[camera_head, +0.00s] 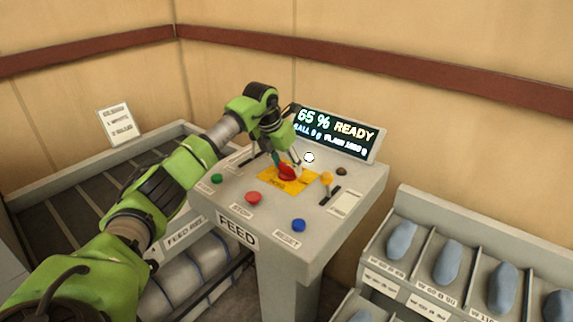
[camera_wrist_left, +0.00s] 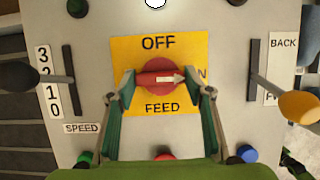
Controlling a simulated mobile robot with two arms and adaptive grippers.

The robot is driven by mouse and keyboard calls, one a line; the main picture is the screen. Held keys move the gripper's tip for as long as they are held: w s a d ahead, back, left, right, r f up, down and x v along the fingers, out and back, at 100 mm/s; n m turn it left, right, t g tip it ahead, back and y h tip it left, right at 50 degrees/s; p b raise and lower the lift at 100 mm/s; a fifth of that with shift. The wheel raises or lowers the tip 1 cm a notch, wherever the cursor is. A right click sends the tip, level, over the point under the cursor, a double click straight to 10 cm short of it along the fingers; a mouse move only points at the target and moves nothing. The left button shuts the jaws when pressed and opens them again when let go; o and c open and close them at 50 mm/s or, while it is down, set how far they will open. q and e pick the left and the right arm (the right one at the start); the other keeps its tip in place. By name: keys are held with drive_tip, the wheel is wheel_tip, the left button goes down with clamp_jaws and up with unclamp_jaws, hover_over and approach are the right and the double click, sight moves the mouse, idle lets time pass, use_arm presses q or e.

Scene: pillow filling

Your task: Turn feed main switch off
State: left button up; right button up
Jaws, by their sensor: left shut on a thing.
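The feed main switch is a red rotary knob (camera_head: 287,174) on a yellow plate (camera_head: 300,186) on the grey FEED console. In the left wrist view the knob (camera_wrist_left: 152,78) carries a white arrow that points right, toward a label of which only an N shows. OFF is printed above the knob and FEED below it on the yellow plate (camera_wrist_left: 126,47). My left gripper (camera_wrist_left: 160,93) is shut on the knob, one finger on each side. In the head view this gripper (camera_head: 285,164) reaches down onto the knob from the left.
Close by stand a yellow lever (camera_head: 327,178), a black speed lever (camera_wrist_left: 18,75), a green button (camera_head: 216,178), a red stop button (camera_head: 254,197) and a blue reset button (camera_head: 299,225). A display (camera_head: 335,130) behind reads 65 % READY. A rack (camera_head: 413,222) of blue pieces stands right.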

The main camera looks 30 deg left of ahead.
use_arm(q)
drive_tip(key=n+y, duration=0.1)
drive_tip(key=n, duration=0.3)
drive_tip(key=shift+d+y, duration=0.15)
drive_tip(key=shift+y, duration=0.25)
drive_tip(key=n+y, duration=0.1)
drive_tip(key=n, duration=0.1)
drive_tip(key=n+g, duration=0.1)
drive_tip(key=n, duration=0.2)
drive_tip(key=shift+w+d+n+y, duration=0.15)
drive_tip(key=shift+n+y, duration=0.15)
drive_tip(key=shift+y, duration=0.1)
drive_tip(key=n+g, duration=0.1)
drive_tip(key=n, duration=0.1)
drive_tip(key=n+y+b, duration=0.1)
drive_tip(key=n, duration=0.1)
drive_tip(key=shift+w+r+g, duration=0.1)
drive_tip(key=shift+g, duration=0.3)
drive_tip(key=shift+w+n+g, duration=0.1)
drive_tip(key=shift+n+g, duration=0.5)
drive_tip(key=shift+n, duration=1.7)
drive_tip(key=o, duration=1.1)
